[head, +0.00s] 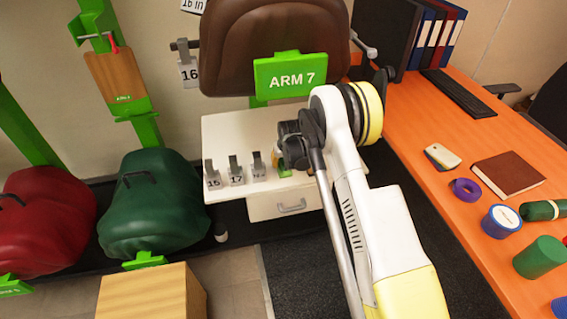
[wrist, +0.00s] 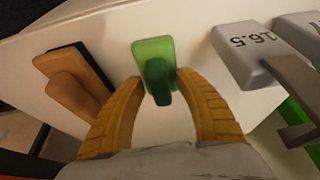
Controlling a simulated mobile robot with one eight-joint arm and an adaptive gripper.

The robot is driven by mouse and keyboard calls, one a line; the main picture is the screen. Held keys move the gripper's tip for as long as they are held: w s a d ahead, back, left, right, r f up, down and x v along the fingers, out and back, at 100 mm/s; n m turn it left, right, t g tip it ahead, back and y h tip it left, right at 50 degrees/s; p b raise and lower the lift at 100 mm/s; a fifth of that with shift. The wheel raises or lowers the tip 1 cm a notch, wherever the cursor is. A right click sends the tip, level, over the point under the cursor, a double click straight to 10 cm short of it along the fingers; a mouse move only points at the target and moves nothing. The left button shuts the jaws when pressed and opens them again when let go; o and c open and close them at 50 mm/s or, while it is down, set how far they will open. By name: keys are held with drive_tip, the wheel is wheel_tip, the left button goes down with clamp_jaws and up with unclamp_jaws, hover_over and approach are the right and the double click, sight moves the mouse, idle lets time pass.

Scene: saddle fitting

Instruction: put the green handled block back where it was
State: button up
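The green handled block (wrist: 152,50) sits on the white top of a drawer cabinet, its darker green handle (wrist: 158,82) pointing toward my gripper. In the head view only a small green part of it (head: 285,172) shows beneath my gripper, the rest being hidden. My gripper (wrist: 158,78) has its two yellow fingers spread to either side of the handle. A gap shows between the handle and the fingers, so it looks open and not clamped on the block.
Grey numbered blocks (head: 236,172) stand left of my gripper on the cabinet top (head: 225,125); one marked 16.5 (wrist: 245,50) is close by in the wrist view. An orange handled block (wrist: 75,80) lies on the other side. An orange desk (head: 420,125) is at right.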

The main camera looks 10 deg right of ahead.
drive_tip(key=p+v, duration=0.4)
drive_tip(key=v, duration=0.8)
drive_tip(key=shift+p, duration=0.3)
